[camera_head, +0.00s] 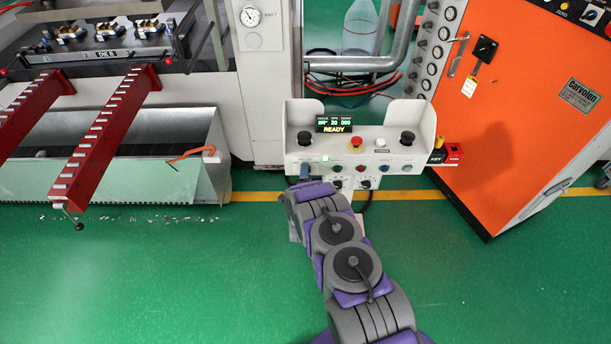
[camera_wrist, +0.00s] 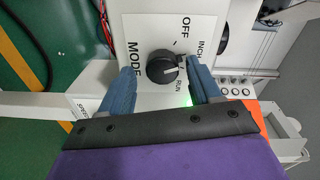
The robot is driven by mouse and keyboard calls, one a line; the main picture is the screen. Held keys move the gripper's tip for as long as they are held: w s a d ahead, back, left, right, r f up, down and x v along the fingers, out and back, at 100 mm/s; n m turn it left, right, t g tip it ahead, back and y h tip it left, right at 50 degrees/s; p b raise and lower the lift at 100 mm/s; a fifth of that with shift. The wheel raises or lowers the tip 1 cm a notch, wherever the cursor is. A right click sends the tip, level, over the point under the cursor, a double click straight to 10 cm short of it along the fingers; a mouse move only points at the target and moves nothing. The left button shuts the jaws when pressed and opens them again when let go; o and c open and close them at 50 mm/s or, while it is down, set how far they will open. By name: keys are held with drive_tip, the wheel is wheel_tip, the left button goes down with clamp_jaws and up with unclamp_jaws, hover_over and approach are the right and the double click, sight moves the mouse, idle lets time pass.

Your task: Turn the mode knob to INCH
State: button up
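The black mode knob (camera_wrist: 162,68) sits on a white plate (camera_wrist: 143,30) marked MODE, OFF, INCH and RUN in the wrist view. A small light mark shows on its right side, toward the INCH and RUN lettering; I cannot tell exactly which label it points to. My gripper (camera_wrist: 160,80) is open, with one blue finger on each side of the knob and a gap visible on the left. Contact on the right is unclear. In the head view my gripper (camera_head: 305,183) is at the lower left of the control console (camera_head: 310,157), and my arm hides the knob.
The console has a READY display (camera_head: 337,125), a red emergency button (camera_head: 356,143), black joysticks and several small buttons. A green light glows near RUN. An orange cabinet (camera_head: 535,110) stands right; a machine with red rails (camera_head: 105,130) stands left.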

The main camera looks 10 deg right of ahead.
drive_tip(key=shift+a, duration=0.1)
drive_tip(key=s+a+p, duration=0.2)
drive_tip(key=s+a, duration=0.1)
drive_tip(key=s, duration=1.4)
drive_tip(key=shift+a+r+p, duration=0.15)
drive_tip(key=shift+r+p, duration=0.05)
drive_tip(key=shift+p, duration=0.1)
